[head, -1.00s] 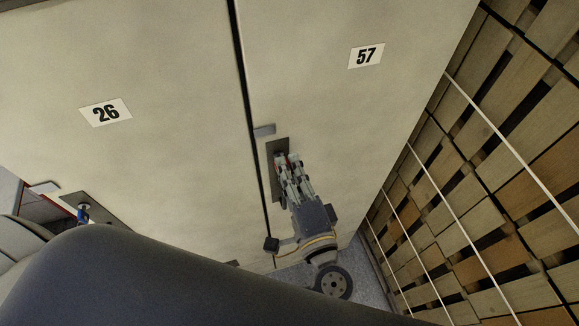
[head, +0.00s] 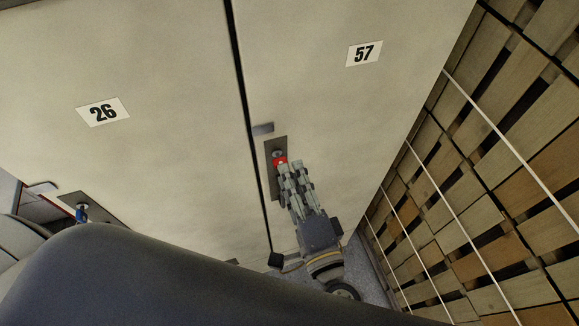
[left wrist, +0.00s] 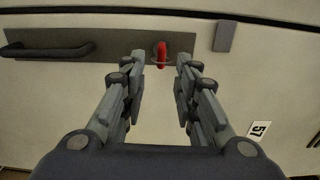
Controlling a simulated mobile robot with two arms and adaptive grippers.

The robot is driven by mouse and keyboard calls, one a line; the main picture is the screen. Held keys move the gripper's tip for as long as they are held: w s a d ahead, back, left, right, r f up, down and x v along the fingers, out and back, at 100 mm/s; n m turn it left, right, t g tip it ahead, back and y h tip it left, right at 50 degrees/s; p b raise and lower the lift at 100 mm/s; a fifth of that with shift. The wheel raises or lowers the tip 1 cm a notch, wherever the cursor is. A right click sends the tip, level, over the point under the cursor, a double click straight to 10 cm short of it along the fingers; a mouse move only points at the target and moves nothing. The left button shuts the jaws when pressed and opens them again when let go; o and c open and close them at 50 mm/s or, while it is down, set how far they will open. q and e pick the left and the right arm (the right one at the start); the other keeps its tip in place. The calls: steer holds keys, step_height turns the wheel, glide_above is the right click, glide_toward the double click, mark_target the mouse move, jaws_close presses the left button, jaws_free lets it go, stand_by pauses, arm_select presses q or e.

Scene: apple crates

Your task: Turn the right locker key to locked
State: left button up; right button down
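The red key (head: 281,160) sits in the lock on the dark plate (head: 269,170) of locker door 57. In the left wrist view the red key (left wrist: 161,54) stands upright in the picture, across the plate's (left wrist: 85,44) long direction. My left gripper (head: 289,166) is at the plate, with its fingertips just below the key in the head view. In the left wrist view my left gripper (left wrist: 160,58) is open, with its fingers apart on either side of the key and no visible contact. My right gripper does not show.
Locker door 26 (head: 170,130) is on the left, with a blue key (head: 82,213) in its plate. Stacked wooden crates (head: 500,180) stand close on the right. A dark handle (left wrist: 45,50) sticks out from the plate. A large dark shape covers the bottom left.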

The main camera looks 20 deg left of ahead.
arm_select(q)
steer(key=v, duration=0.4)
steer(key=shift+s+d, duration=0.2)
steer(key=shift+s, duration=0.05)
steer(key=s+a+f+m+g+h+b, duration=0.1)
steer(key=s+f+m+g+h+b, duration=0.15)
steer(key=f, duration=1.85)
steer(key=s+a+f+m+g+h+b, duration=0.1)
steer(key=f+g+h+b, duration=0.3)
steer(key=f, duration=1.6)
steer(key=s+a+f+n+g+h+b, duration=0.1)
steer(key=s+a+f+n+g+b, duration=0.1)
steer(key=s+a+f+n, duration=0.2)
steer(key=s+a+f+n+g+h+b, duration=0.1)
steer(key=s+a+f+n+g+b, duration=0.2)
steer(key=s+a+f, duration=0.3)
steer(key=s+a+f+n+g+h+b, duration=0.1)
steer(key=s+a+f+n, duration=0.4)
steer(key=s+f, duration=0.7)
step_height(320, 180, down, 8)
steer(key=shift+a+r+g+b, duration=0.1)
steer(key=shift+a+g+b, duration=0.15)
steer(key=shift+g+b, duration=0.6)
